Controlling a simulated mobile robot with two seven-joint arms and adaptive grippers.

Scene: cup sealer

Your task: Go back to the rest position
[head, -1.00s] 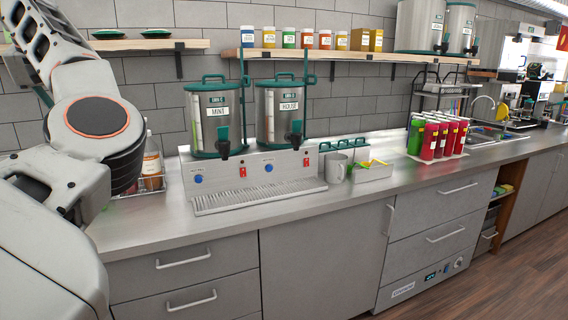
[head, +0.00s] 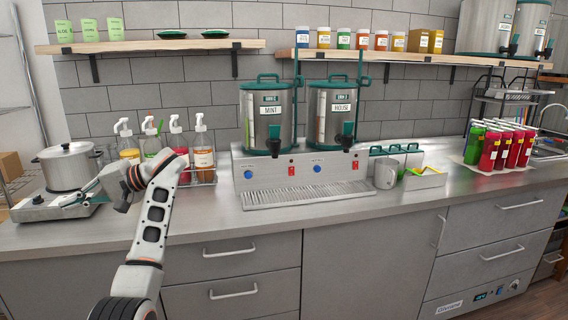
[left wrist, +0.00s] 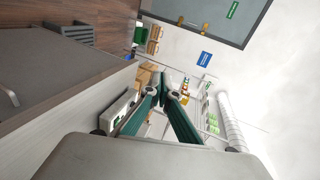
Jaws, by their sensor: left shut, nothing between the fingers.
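My left arm comes up from the lower left in the head view and bends over the counter at the left. My left gripper (head: 66,202) points left, its tips in front of the pot and over the hot plate's area; whether it touches anything there I cannot tell. In the left wrist view its two teal fingers (left wrist: 167,76) come together, shut and with nothing between them. My right gripper is in neither view.
A metal pot (head: 68,166) stands on a hot plate (head: 38,208) at the left, near the gripper. Pump bottles (head: 203,158) stand in a rack behind the arm. Two drink dispensers (head: 266,118) stand on the drip-tray station (head: 290,168). The counter front (head: 330,212) is clear.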

